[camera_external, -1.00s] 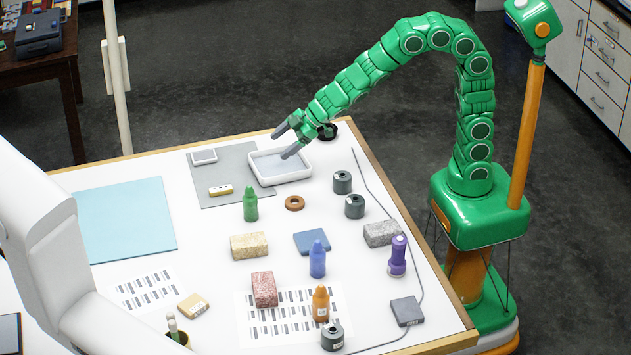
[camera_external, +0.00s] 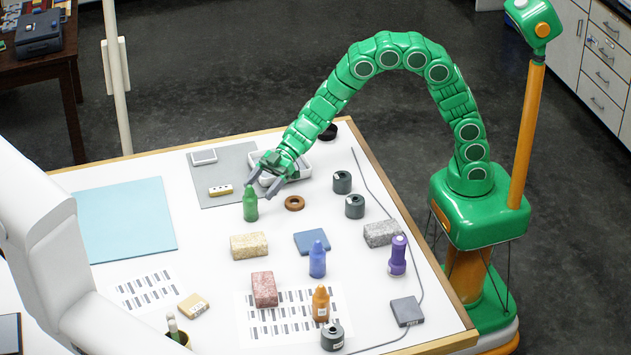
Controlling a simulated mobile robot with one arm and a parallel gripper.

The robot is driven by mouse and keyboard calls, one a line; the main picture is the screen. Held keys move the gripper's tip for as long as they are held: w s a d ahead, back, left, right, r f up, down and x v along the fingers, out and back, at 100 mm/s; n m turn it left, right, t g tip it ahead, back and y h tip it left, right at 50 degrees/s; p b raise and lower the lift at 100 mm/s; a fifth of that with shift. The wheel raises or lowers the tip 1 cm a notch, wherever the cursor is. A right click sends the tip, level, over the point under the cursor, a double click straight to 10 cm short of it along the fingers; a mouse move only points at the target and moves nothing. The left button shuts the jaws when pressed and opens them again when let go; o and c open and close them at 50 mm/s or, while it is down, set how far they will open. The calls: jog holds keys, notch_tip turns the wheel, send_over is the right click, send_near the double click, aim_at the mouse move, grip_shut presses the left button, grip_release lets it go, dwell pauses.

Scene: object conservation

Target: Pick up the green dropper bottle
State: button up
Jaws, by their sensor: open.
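The green dropper bottle (camera_external: 250,205) stands upright on the white table, left of a brown ring. My gripper (camera_external: 262,188) is open, just above and to the right of the bottle's top, with its fingers pointing down and to the left. One finger appears close to the bottle's tip in the picture; I cannot tell whether they touch. Nothing is between the fingers that I can see.
A white tray (camera_external: 303,170), partly hidden by my arm, lies behind the gripper. The brown ring (camera_external: 294,203) is right of the bottle. A yellowish stone block (camera_external: 249,246), a blue bottle (camera_external: 317,260) and dark round weights (camera_external: 342,182) stand nearby.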

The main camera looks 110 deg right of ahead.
aim_at(245, 205)
jog(key=shift+x, duration=1.2)
jog(key=x, duration=0.4)
jog(key=shift+a+r, duration=0.2)
jog(key=shift+r, duration=0.2)
jog(key=shift+w+a+f, duration=0.25)
jog(key=shift+w+f, duration=0.05)
jog(key=shift+w, duration=0.15)
jog(key=shift+c, duration=0.3)
jog(key=c, duration=1)
